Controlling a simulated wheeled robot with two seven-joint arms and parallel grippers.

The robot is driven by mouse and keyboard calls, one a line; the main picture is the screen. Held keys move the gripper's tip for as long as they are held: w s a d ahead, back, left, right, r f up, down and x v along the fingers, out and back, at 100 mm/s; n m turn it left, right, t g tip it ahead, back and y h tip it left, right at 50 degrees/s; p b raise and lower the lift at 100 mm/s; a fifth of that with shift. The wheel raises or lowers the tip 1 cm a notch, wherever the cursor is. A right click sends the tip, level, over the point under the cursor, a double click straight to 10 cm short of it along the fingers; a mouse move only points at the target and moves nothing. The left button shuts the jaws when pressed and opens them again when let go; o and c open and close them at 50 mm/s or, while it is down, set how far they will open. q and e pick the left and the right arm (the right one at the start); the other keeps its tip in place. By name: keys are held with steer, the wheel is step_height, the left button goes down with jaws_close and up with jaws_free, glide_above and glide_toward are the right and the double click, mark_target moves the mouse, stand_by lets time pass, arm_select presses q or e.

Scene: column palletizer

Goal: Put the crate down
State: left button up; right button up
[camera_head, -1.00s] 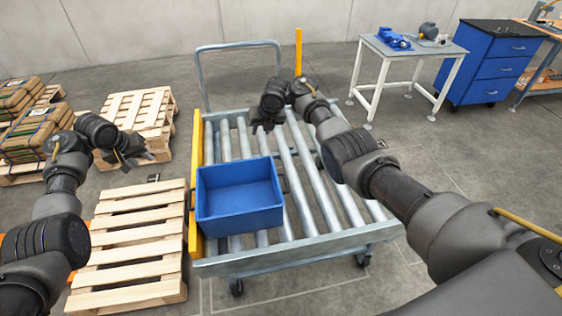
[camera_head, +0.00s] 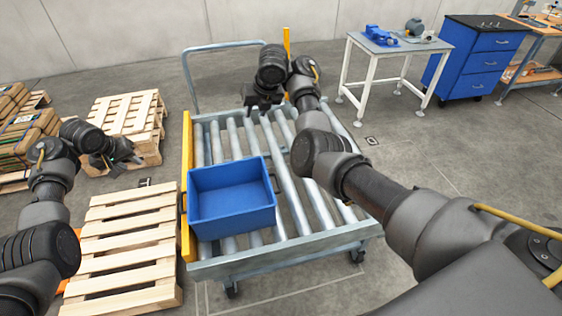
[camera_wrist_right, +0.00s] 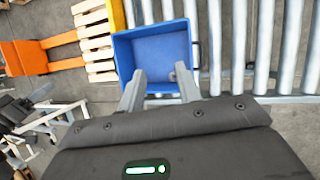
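The blue crate (camera_head: 232,217) is upright and empty on the rollers of the cart (camera_head: 310,246), close to the yellow side rail (camera_head: 187,190). In the right wrist view the crate (camera_wrist_right: 122,50) lies beyond my right gripper (camera_wrist_right: 161,88), whose two fingers are apart with nothing between them. In the head view my right gripper (camera_head: 263,108) is above the rollers, behind the crate and clear of it. My left gripper (camera_head: 124,160) is left of the cart, away from the crate; its fingers are too small to read.
An empty pallet (camera_head: 130,243) lies left of the cart. Stacked pallets (camera_head: 127,115) and loaded pallets stand further back left. A white-legged table (camera_head: 390,50) and a blue drawer cabinet (camera_head: 470,65) stand back right. Rollers right of the crate are bare.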

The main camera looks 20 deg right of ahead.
steer(key=shift+s+d+r, duration=0.25)
steer(key=shift+s+r, duration=0.3)
steer(key=shift+r, duration=0.15)
